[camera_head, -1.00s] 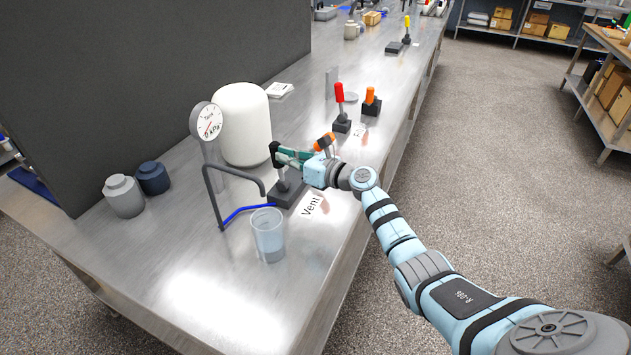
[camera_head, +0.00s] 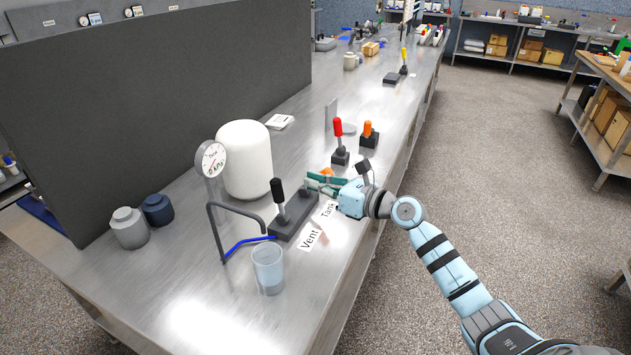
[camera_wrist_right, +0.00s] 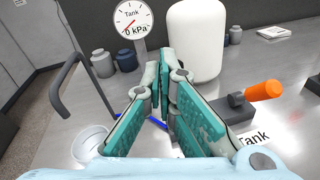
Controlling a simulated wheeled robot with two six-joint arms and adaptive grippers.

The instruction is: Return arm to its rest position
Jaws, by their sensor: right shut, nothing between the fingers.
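My right gripper (camera_head: 312,184) is shut and empty, with teal finger pads, above the bench beside the Tank label. In the right wrist view its fingers (camera_wrist_right: 166,62) meet ahead of the camera. A black-handled lever (camera_head: 278,192) stands upright on a dark base, left of the gripper and apart from it. An orange-handled lever (camera_wrist_right: 262,91) leans to the right in the wrist view; in the head view the gripper mostly hides it. The gauge (camera_head: 211,159) beside the white tank (camera_head: 244,160) reads 0 kPa (camera_wrist_right: 133,22). My left gripper is not in view.
A clear cup (camera_head: 268,270) stands below the bent grey pipe (camera_head: 218,235) near the bench front. Red (camera_head: 339,140) and orange (camera_head: 368,135) handled levers stand behind the gripper. Two lidded jars (camera_head: 130,228) are at left. The floor right of the bench is clear.

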